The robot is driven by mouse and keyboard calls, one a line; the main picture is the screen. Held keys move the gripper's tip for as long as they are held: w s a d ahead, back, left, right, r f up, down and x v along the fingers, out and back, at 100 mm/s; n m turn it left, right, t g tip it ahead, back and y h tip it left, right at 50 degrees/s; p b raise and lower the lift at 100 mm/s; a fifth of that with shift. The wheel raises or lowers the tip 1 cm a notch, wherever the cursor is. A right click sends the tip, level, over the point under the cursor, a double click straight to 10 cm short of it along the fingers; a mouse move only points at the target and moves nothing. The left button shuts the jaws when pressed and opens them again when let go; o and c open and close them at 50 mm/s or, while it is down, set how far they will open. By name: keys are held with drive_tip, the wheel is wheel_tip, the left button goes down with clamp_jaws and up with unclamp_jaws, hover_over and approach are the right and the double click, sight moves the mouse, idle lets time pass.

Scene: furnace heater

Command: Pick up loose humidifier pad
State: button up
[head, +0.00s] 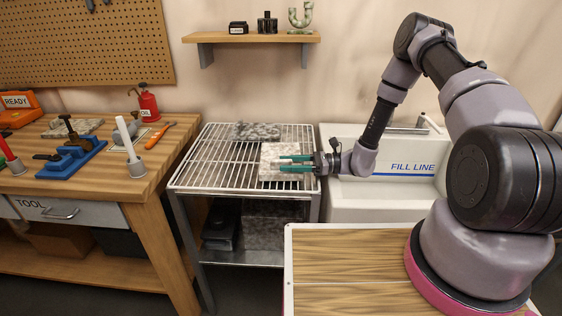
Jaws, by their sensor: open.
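A pale, speckled square pad (270,151) lies on the wire-topped rack (210,175), near its right side. A darker grey, mottled pad (256,131) lies farther back on the same rack. Either could be the loose humidifier pad by its look; I cannot tell which. My gripper (283,163) has teal fingers and is open, pointing left. Its fingers overlap the pale pad in the head view and partly hide it. I cannot tell whether they touch it or hover above it.
A white basin marked FILL LINE (395,190) stands right of the rack. A wooden workbench (165,165) with tools and a red oil can (148,106) is at the left. A small shelf (250,37) hangs above the rack. The rack's left side is clear.

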clamp_jaws()
idle(1.4)
